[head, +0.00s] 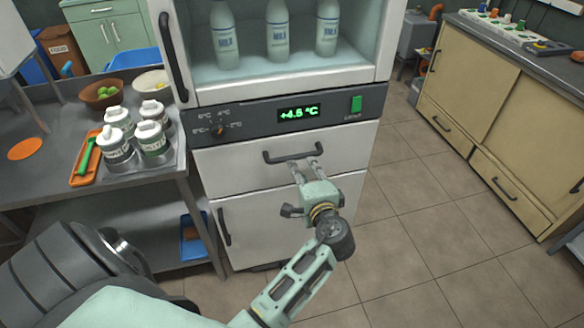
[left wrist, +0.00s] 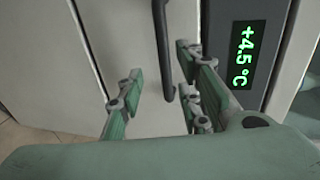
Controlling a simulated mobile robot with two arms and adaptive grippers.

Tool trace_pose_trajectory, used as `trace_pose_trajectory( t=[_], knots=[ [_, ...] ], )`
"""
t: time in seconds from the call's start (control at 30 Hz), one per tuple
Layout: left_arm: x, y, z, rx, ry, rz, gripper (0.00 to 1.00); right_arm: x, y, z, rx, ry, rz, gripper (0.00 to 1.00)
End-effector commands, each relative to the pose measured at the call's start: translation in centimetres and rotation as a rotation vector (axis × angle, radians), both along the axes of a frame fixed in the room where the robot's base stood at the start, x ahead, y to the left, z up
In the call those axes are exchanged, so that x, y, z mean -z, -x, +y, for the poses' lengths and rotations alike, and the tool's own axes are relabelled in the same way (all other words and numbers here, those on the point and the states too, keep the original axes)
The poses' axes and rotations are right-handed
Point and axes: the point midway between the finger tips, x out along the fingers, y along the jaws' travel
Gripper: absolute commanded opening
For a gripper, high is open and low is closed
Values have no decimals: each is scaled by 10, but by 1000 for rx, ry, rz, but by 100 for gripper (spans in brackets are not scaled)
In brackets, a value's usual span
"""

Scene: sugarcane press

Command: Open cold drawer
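The cold drawer (head: 230,168) is a white front below the control panel of the milk fridge, and it looks shut. Its dark bar handle (head: 285,156) runs across the front. My left gripper (head: 305,168) is at the right part of this handle, with its fingers pointing at the drawer. In the left wrist view the fingers (left wrist: 160,90) are spread apart. The handle (left wrist: 162,40) shows between them, nearer the right-hand fingers; I cannot tell whether they touch it. My right gripper is not in view.
The control panel (head: 250,118) reads +4.5 °C, above the drawer. A lower door (head: 262,228) is beneath it. A metal table (head: 45,115) with bottles and a bowl stands at left. Cream cabinets (head: 485,110) stand at right. Tiled floor (head: 415,230) between is clear.

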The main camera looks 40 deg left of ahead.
Motion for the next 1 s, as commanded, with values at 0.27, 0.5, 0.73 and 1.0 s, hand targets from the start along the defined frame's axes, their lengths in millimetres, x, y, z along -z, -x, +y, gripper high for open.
trace_pose_trajectory(
  t=[0.27,0.5,0.73,1.0],
  knots=[
    [-2,-20,28,-13,-15,-9,33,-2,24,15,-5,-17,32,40],
    [6,-43,52,-9,-13,-8,33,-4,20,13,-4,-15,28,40],
    [9,-48,60,-10,-10,-8,33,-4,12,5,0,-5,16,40],
    [9,-48,60,-9,-9,-8,25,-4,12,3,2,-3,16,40]
  ],
)
